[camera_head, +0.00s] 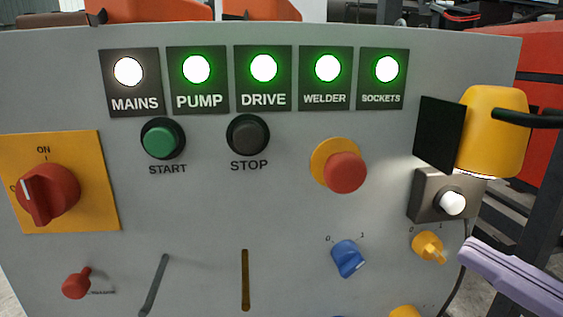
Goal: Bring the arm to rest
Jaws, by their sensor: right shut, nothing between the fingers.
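My right gripper (474,252) comes in from the lower right, its pale purple fingers shut and empty. Its tip is near the yellow knob (429,247) and below the white push button (451,203); whether it touches the panel cannot be told. The rest of the right arm is outside the picture. My left gripper is not in view. The grey control panel (215,215) fills most of the view. The MAINS lamp (128,71) glows white; the PUMP (196,69), DRIVE, WELDER and SOCKETS lamps glow green.
The panel carries a red rotary switch (48,194), green START button (159,142), black STOP button (249,138), red mushroom button (345,172) and blue knob (348,258). A yellow housing (492,130) with a black cable juts out at the right edge.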

